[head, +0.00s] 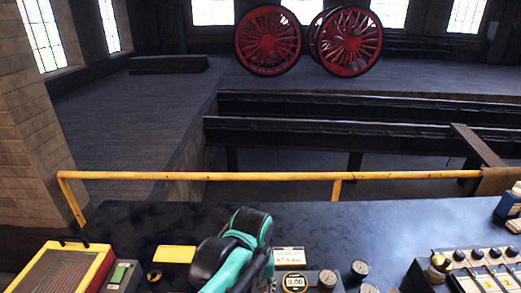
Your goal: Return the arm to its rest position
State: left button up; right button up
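One of my arms, teal and black, rises into the head view at the bottom middle, over the dark bench top (410,220). I see only a bent section of it with rounded black parts. Which arm it is I cannot tell for sure. Neither gripper's fingers can be made out in this view, and my other arm does not show.
Close to my arm are a yellow plate (175,254), a white label card (289,255), a digital readout (294,283) and gauges (359,268). A yellow-framed box (102,270) is left, a lever panel (480,271) right. A yellow rail (270,176) runs behind the bench.

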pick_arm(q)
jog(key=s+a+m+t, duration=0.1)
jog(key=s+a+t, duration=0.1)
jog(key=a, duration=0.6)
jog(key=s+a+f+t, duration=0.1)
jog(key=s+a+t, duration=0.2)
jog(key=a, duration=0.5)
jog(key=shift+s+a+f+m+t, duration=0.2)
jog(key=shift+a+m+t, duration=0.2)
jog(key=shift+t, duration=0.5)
